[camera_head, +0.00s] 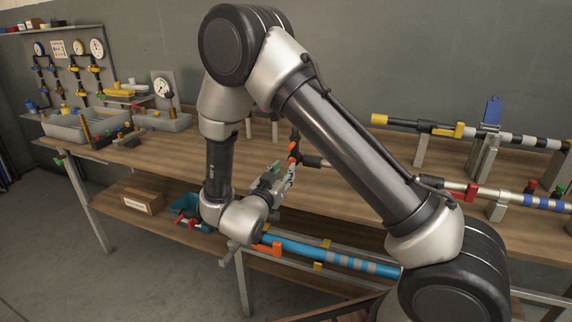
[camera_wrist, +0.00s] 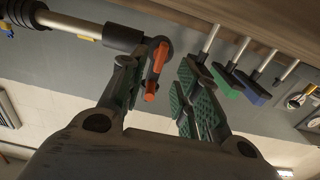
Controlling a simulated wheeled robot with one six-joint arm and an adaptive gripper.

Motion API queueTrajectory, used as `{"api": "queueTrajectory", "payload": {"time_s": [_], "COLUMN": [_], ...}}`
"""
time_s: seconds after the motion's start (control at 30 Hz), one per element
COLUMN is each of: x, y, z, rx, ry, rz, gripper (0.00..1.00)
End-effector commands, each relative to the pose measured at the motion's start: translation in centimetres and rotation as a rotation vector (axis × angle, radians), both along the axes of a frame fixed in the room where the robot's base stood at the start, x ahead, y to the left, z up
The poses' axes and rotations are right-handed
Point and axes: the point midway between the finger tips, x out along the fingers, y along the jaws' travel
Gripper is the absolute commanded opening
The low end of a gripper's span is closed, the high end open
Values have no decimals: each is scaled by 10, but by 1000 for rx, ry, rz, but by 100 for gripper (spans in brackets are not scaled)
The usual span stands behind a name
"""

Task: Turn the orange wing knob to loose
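The orange wing knob (camera_head: 293,150) is at the left end of a pipe with a black end piece (camera_head: 312,161), above the wooden bench. In the wrist view the knob (camera_wrist: 156,72) stands out from a dark ring-shaped end. My gripper (camera_head: 284,173) is open, its fingers just below the knob in the head view. In the wrist view my gripper (camera_wrist: 170,68) has green ribbed pads on both sides. The knob shows between the fingers, close to the left one. I cannot tell whether it touches that pad.
Another orange handle (camera_head: 268,249) is on the blue pipe (camera_head: 330,258) below. More pipes with a red knob (camera_head: 471,191) and a yellow lever (camera_head: 459,131) are at right. Grey trays (camera_head: 70,130) and gauges are at left. My arm hides the bench's middle.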

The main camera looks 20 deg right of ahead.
Motion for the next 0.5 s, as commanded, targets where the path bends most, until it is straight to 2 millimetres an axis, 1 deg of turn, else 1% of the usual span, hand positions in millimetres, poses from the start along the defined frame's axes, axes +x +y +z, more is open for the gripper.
{"api": "queueTrajectory", "payload": {"time_s": [0.03, 0.2, 0.33, 0.5], "x": [8, 29, 39, 42], "y": [-6, -22, -28, -30], "z": [0, 0, 0, 0], "rx": [1, 2, 2, 2], "ry": [-1, 0, 0, 0], "rz": [-3, -2, 0, 2], "gripper": [32, 32, 32, 32]}}
